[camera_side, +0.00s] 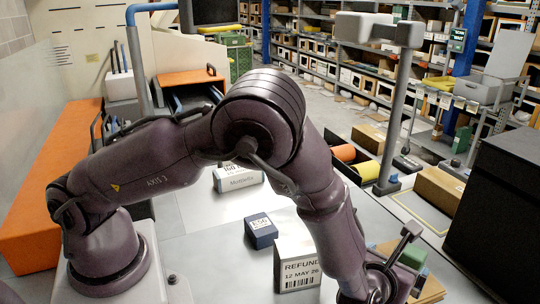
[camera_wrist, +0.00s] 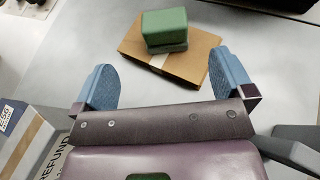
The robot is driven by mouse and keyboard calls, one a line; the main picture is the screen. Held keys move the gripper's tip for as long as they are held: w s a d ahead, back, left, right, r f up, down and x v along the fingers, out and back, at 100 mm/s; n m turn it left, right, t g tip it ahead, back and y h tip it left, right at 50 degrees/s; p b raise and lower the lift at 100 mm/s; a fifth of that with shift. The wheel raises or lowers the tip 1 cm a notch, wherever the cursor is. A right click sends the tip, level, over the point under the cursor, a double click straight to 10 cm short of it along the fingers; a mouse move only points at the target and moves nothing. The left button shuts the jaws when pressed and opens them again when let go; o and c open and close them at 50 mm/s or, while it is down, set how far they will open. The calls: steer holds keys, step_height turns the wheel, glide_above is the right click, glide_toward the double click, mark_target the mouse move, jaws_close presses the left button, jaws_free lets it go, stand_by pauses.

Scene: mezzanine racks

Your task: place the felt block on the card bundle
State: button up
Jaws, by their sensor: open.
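The felt block is a green block (camera_wrist: 165,28) at the top middle of the wrist view, with a darker lower part. It appears to rest on the card bundle, a flat brown stack (camera_wrist: 190,65) with a pale band across it. In the side view the green block (camera_side: 413,256) and the brown bundle (camera_side: 432,289) are at the lower right, partly hidden by my arm. My gripper (camera_wrist: 160,59) is open, its two blue-padded fingers wide apart and empty. In the wrist picture the block lies beyond the fingertips, between their lines, apart from both pads.
A white box marked REFUND (camera_side: 297,265) stands left of my wrist, with a small dark blue box (camera_side: 261,231) behind it. A white labelled box (camera_side: 238,178) is farther back. Orange and yellow rolls (camera_side: 344,153) lie in a dark bin. Grey table shows around the bundle.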

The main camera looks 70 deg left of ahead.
steer(key=s+a+r+n+g+y, duration=0.1)
steer(key=s+a+r+n+g, duration=0.35)
steer(key=a+r+n, duration=0.4)
steer(key=s+a+r+n+g+y, duration=0.1)
steer(key=s+a+r+n+g, duration=0.2)
steer(key=s+a+r+n, duration=0.35)
steer(key=s+r+n+h, duration=0.3)
steer(key=s+r+n, duration=0.2)
steer(key=s+n, duration=0.3)
steer(key=s+r+n+h, duration=0.4)
steer(key=s+r+n, duration=0.1)
steer(key=s+n, duration=0.3)
steer(key=shift+a+t, duration=0.25)
steer(key=shift+t, duration=0.2)
